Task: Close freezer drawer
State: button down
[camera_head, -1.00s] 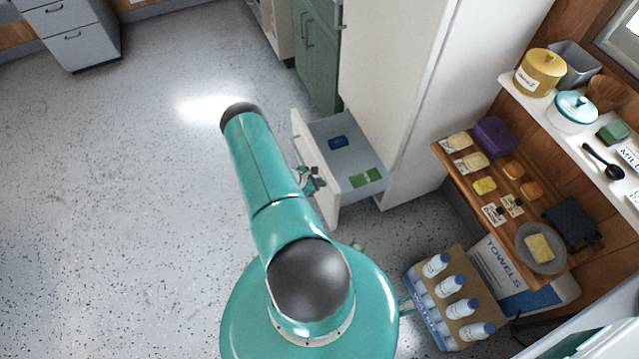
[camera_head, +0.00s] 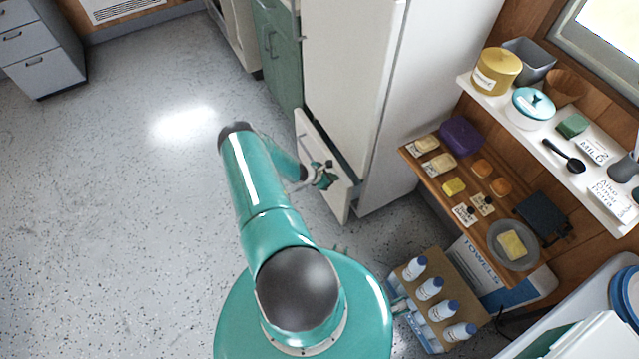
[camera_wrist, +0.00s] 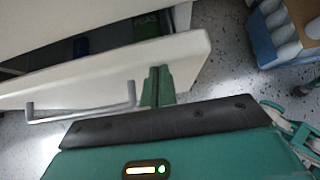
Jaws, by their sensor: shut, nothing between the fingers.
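The freezer drawer (camera_head: 322,168) is at the bottom of the white fridge-freezer (camera_head: 345,75). It stands out a little, with a narrow dark gap behind its front. In the wrist view the drawer front (camera_wrist: 180,58) crosses the upper picture, with a grey bar handle (camera_wrist: 82,112) on it. Part of a blue pack (camera_wrist: 80,47) and a green pack (camera_wrist: 150,24) show inside. My gripper (camera_head: 328,178) is at the drawer front; its fingers (camera_wrist: 156,86) are shut and empty, against or very near the front, right of the handle in the wrist view.
Green cabinets (camera_head: 283,50) stand left of the fridge. A box of bottles (camera_head: 440,300) stands on the floor at right, below a wooden shelf (camera_head: 425,168) with food. The speckled floor (camera_head: 110,220) at left is clear.

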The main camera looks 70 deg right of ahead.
jog(key=s+d, duration=0.4)
jog(key=shift+s+d, duration=0.1)
jog(key=shift+s, duration=0.05)
jog(key=shift+s+d, duration=0.2)
jog(key=shift+s, duration=0.05)
jog(key=shift+s+d+r, duration=0.1)
jog(key=shift+s, duration=0.05)
jog(key=w+a+r, duration=0.6)
jog(key=w+a, duration=0.2)
jog(key=w, duration=0.1)
jog(key=shift+a+r, duration=0.2)
jog(key=shift+a, duration=0.05)
